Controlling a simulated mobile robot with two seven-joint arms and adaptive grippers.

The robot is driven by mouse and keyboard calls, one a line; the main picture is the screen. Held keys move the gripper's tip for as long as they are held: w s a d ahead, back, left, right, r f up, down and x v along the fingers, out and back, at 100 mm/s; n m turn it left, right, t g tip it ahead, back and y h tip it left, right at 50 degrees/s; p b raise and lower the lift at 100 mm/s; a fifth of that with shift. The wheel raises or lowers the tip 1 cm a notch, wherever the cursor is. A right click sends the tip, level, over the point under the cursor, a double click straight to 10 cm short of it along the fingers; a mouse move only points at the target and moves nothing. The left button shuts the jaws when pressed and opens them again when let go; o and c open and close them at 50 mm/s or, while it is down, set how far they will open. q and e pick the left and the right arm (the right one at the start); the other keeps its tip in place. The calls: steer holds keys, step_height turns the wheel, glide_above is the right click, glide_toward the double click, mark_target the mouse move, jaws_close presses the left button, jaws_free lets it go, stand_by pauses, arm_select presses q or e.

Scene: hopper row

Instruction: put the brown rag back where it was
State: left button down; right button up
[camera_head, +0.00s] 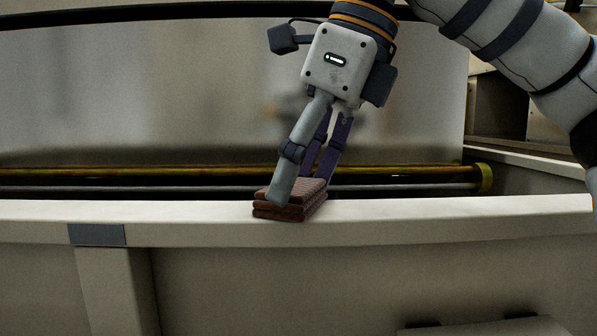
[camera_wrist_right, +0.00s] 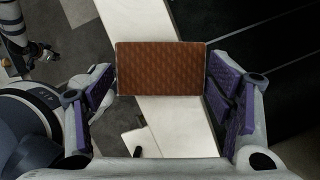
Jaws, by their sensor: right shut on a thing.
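The brown rag (camera_head: 308,203) is a folded, layered, reddish-brown block at the pale ledge (camera_head: 420,209). My right gripper (camera_head: 302,190) points down and is shut on the rag, with a finger at each side. In the right wrist view the rag (camera_wrist_right: 160,70) shows as a flat, patterned rectangle between the purple finger pads. The rag is over the pale ledge strip (camera_wrist_right: 150,25). I cannot tell whether it rests on the ledge or hangs just above it. What looks like my left gripper (camera_wrist_right: 43,54) shows small and dark at the upper left of the wrist view; its opening is unclear.
Behind the ledge is a dark trough with a yellowish rail (camera_head: 150,172) and a grey rod ending in a yellow disc (camera_head: 485,178). A large metal panel (camera_head: 140,90) stands behind. The ledge is clear on both sides of the rag. A grey plate (camera_head: 97,235) sits on its front face.

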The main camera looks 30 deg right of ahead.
steer(key=o, duration=1.3)
steer(key=shift+w+d, duration=0.15)
steer(key=shift+w, duration=0.2)
arm_select(q)
steer(key=shift+w, duration=0.25)
arm_select(e)
steer(key=shift+o, duration=0.2)
steer(key=shift+s, duration=0.15)
steer(key=shift+r, duration=0.1)
steer(key=p+v, duration=0.1)
steer(key=v, duration=0.4)
steer(key=shift+s+r, duration=0.1)
steer(key=shift+r, duration=0.15)
arm_select(q)
steer(key=shift+w+r+t, duration=0.4)
steer(key=shift+w+r, duration=0.4)
steer(key=shift+w, duration=0.1)
arm_select(e)
steer(key=v, duration=0.6)
steer(key=shift+r, duration=0.2)
arm_select(q)
steer(key=shift+s, duration=0.1)
